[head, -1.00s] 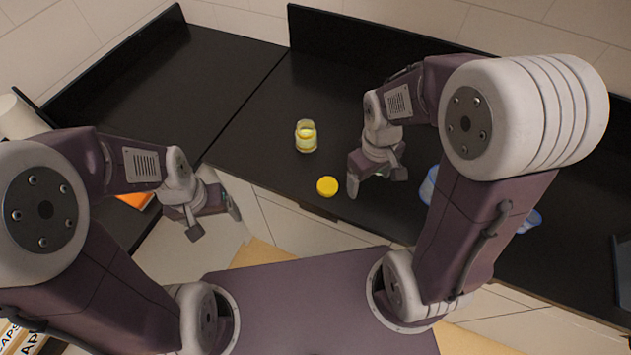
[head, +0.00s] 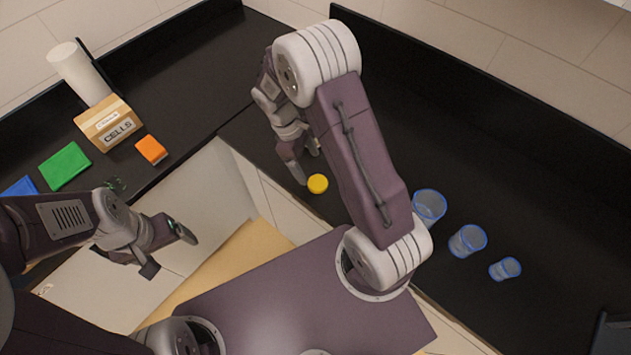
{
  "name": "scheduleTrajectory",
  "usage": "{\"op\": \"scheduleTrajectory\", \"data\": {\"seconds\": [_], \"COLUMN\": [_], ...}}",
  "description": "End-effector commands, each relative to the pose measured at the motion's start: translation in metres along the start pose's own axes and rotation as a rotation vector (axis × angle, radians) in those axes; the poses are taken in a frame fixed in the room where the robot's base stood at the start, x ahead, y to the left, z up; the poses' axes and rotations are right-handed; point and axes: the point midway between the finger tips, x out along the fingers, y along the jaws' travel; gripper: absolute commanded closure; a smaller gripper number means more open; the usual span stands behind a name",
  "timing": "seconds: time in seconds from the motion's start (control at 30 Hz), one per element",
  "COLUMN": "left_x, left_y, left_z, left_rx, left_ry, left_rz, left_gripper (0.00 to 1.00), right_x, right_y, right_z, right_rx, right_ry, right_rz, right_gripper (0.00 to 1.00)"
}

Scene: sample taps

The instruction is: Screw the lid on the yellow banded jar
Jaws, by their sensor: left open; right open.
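The yellow lid (head: 317,184) lies on the black counter near its front edge. The jar is not visible in the head view now; my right arm covers the counter behind the lid. My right gripper (head: 306,162) is open, pointing down just behind and to the left of the lid. I see nothing between its fingers, and whether it touches the lid is unclear. My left gripper (head: 168,252) is open and empty, in front of the counter at the left, well away from the lid.
On the left counter are a cardboard box marked CELLS (head: 112,125), a white roll (head: 78,72), an orange block (head: 151,149), a green item (head: 65,165) and a blue item (head: 20,188).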

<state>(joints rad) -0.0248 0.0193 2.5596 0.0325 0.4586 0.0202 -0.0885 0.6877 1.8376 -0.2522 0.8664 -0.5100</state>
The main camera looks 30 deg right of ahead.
Motion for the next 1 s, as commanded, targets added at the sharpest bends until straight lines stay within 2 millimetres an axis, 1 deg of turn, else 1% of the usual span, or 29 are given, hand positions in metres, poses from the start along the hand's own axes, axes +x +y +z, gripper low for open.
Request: {"op": "scheduleTrajectory", "data": {"seconds": [0.1, 0.17, 0.3, 0.43, 0.77, 0.9, 1.0], "left_x": [0.0, -0.002, -0.007, -0.009, -0.01, -0.02, -0.023], "left_y": [0.0, 0.0, 0.0, 0.0, 0.0, 0.0, 0.0], "left_z": [0.0, 0.0, -0.001, -0.001, -0.001, -0.002, -0.002], "left_rx": [0.0, 0.0, 0.0, 0.0, 0.0, 0.0, 0.0], "left_ry": [0.0, 0.0, 0.0, 0.0, 0.0, 0.0, 0.0], "left_rz": [0.0, 0.0, 0.0, 0.0, 0.0, 0.0, 0.0], "left_gripper": [0.17, 0.17, 0.17, 0.17, 0.17, 0.17, 0.17], "right_x": [0.001, 0.005, 0.025, 0.037, 0.041, 0.06, 0.077], "right_y": [0.0, 0.0, 0.0, 0.0, 0.001, 0.004, 0.005], "right_z": [0.0, 0.001, 0.001, 0.0, -0.001, -0.002, -0.004], "right_rx": [0.001, 0.001, 0.0, 0.001, 0.002, 0.001, 0.0], "right_ry": [0.0, -0.002, -0.002, -0.001, 0.001, -0.003, -0.002], "right_rz": [0.0, -0.002, -0.002, -0.002, -0.001, -0.003, -0.002], "right_gripper": [0.19, 0.19, 0.19, 0.19, 0.19, 0.19, 0.19]}}
